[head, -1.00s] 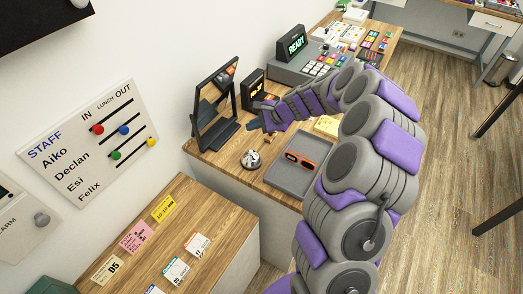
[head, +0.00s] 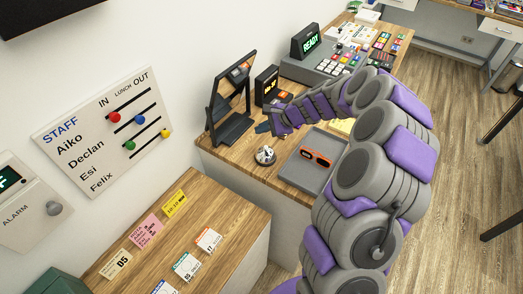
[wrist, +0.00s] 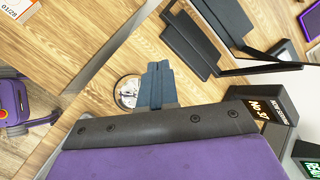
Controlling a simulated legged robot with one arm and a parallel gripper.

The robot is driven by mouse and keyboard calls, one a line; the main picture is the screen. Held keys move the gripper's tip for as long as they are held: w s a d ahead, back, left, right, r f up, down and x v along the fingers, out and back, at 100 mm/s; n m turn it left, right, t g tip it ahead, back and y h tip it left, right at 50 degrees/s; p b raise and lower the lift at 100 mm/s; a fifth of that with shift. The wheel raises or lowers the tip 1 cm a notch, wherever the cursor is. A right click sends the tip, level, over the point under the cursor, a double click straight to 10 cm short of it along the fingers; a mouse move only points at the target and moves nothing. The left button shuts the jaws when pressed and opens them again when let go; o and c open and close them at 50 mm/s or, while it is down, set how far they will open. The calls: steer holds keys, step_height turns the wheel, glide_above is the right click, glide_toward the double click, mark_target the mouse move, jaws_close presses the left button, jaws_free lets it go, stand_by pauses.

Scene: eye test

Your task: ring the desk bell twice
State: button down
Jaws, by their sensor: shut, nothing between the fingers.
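The desk bell (head: 265,156), small, round and silvery, stands on the wooden counter at the left of the grey tray. It also shows in the wrist view (wrist: 126,92), partly covered by my fingers. My gripper (head: 262,128) is shut and empty. In the head view its blue-grey fingers appear just beyond the bell, toward the black stand. In the wrist view the fingers (wrist: 156,84) overlap the bell's right side. I cannot tell the height of the fingers above the counter, and I see no clear contact.
A black tilted screen stand (head: 231,105) stands behind the bell, and a small display (head: 267,86) is near my gripper. The grey tray (head: 292,178) holds an orange-framed item. A register reading READY (head: 306,41) is farther back. A lower wooden surface (head: 215,207) holds several cards.

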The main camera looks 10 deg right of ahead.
mark_target(266, 148)
steer(key=d+f+b, duration=0.2)
steer(key=f, duration=0.1)
steer(key=d+f+b, duration=0.1)
steer(key=d+f, duration=0.1)
steer(key=shift+f, duration=0.45)
steer(key=shift+a, duration=1.6)
steer(key=shift+d, duration=1.45)
steer(key=shift+a, duration=1.25)
steer(key=shift+d, duration=1.05)
steer(key=shift+a, duration=0.9)
steer(key=shift+d+f, duration=0.2)
steer(key=shift+d, duration=0.4)
steer(key=shift+d+f, duration=0.15)
steer(key=shift+d, duration=0.4)
steer(key=shift+a, duration=0.55)
